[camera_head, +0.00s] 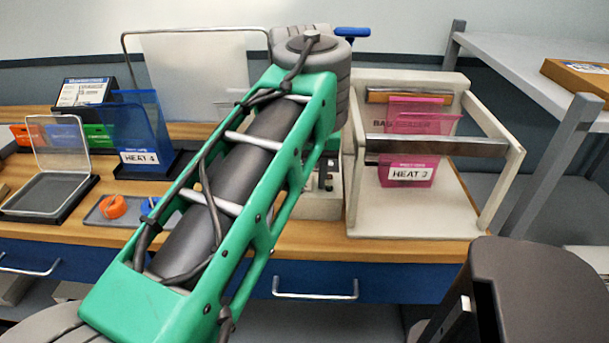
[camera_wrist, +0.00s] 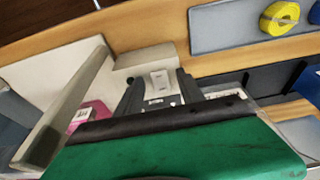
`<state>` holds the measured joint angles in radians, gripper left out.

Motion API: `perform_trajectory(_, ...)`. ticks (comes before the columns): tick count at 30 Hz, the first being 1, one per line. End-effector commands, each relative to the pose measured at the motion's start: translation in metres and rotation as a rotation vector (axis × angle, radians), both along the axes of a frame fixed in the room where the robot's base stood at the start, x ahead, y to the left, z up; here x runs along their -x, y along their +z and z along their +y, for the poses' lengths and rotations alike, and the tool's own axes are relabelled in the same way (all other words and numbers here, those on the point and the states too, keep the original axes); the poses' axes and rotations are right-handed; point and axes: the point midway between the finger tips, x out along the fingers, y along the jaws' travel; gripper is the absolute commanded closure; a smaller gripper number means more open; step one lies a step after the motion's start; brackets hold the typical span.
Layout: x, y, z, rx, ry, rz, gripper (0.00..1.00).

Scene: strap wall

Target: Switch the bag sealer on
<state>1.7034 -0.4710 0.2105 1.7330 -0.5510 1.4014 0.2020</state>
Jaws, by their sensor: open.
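The bag sealer (camera_head: 410,215) is a cream frame with a metal bar across it, on the wooden bench right of centre in the head view. A pink bag (camera_head: 422,146) hangs in it, with a HEAT label on the front. In the wrist view, a pale switch plate (camera_wrist: 160,80) with a small rocker sits on the sealer's cream box. Which way the rocker is set cannot be told. My gripper (camera_wrist: 158,84) is open, its two dark fingers on either side of the plate. Whether they touch it is unclear. My green arm hides most of the gripper in the head view.
A blue pouch on a stand labelled HEAT 4 (camera_head: 140,158), a clear-lidded tray (camera_head: 62,188) and a grey tray with an orange roll (camera_head: 113,206) stand left. A yellow roll (camera_wrist: 279,17) shows in the wrist view. A grey shelf (camera_head: 530,60) rises at right.

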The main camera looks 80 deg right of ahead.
Motion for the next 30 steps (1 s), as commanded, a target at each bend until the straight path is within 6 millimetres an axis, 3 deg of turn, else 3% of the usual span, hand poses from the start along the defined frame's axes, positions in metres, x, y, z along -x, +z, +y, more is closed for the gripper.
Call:
perform_trajectory(12, 0.004, 0.071, 0.016, 0.001, -0.001, 0.0, 0.55)
perform_trajectory(27, 0.004, 0.075, 0.019, 0.0, 0.0, 0.0, 0.55)
perform_trajectory(30, -0.006, 0.075, 0.02, -0.003, 0.026, -0.005, 0.55)
